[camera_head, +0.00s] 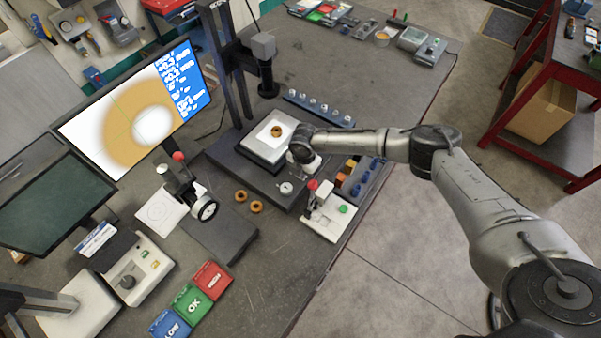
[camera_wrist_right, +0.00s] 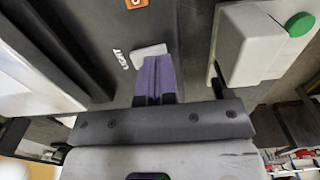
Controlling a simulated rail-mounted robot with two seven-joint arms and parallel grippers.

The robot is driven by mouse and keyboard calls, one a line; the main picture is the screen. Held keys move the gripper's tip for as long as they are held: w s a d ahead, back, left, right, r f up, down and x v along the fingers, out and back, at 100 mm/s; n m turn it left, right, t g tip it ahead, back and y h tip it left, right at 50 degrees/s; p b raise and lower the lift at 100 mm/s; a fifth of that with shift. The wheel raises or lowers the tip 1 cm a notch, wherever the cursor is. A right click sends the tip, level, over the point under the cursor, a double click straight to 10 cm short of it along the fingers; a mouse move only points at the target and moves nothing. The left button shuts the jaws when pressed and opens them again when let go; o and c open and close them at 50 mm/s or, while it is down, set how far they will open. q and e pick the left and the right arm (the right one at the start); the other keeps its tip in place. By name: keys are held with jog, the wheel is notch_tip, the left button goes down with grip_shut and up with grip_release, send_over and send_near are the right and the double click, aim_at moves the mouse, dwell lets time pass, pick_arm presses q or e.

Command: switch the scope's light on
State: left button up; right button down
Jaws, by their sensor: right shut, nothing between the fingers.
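The scope (camera_head: 264,68) stands on the bench with its head above a pale stage (camera_head: 261,142). A small brown ring (camera_head: 277,131) lies on the stage. The scope's dark base also shows in the right wrist view (camera_wrist_right: 85,28), with the word LIGHT (camera_wrist_right: 122,60) beside a small white switch (camera_wrist_right: 150,52). My right gripper (camera_wrist_right: 158,62) is shut and empty, its purple fingertips at the lower edge of the switch. Touch cannot be told. In the head view its fingertips are hidden by the wrist. My left gripper is not in view.
A monitor (camera_head: 140,107) shows a blurred ring. A white fixture with a green button (camera_head: 330,218) stands close to the right of the base. Two loose rings (camera_head: 248,201) lie in front. Red, green and blue trays (camera_head: 193,299) are at the front; bare bench (camera_head: 278,262) lies between.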

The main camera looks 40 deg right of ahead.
jog(key=shift+r+p, duration=1.25)
jog(key=shift+r, duration=0.3)
notch_tip(320, 180, up, 3)
jog(key=p, duration=0.3)
